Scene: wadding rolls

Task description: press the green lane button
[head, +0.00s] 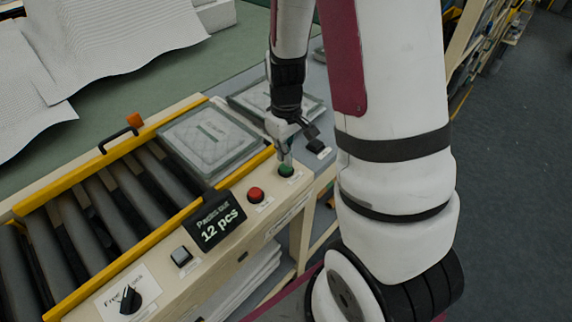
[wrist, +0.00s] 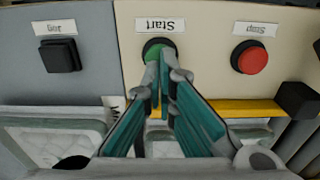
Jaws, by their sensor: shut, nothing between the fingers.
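The green button (head: 286,171) sits on the beige control panel, labelled "Start" in the wrist view (wrist: 152,46), where it is partly hidden behind my fingertips. My gripper (head: 285,158) is shut and empty, pointing down at the green button. In the wrist view my gripper (wrist: 165,60) has its fingertips together over the button's lower right part. I cannot tell whether they touch it. A red button (head: 256,195) sits beside it, labelled "Stop" in the wrist view (wrist: 252,60).
A black "Jog" button (wrist: 60,56) lies on the grey panel. A display (head: 216,220) reads "12 pcs". A square button (head: 181,256) and rotary knob (head: 130,299) are nearer. A wrapped pack (head: 211,139) lies on the roller lane (head: 110,205) with yellow rails.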

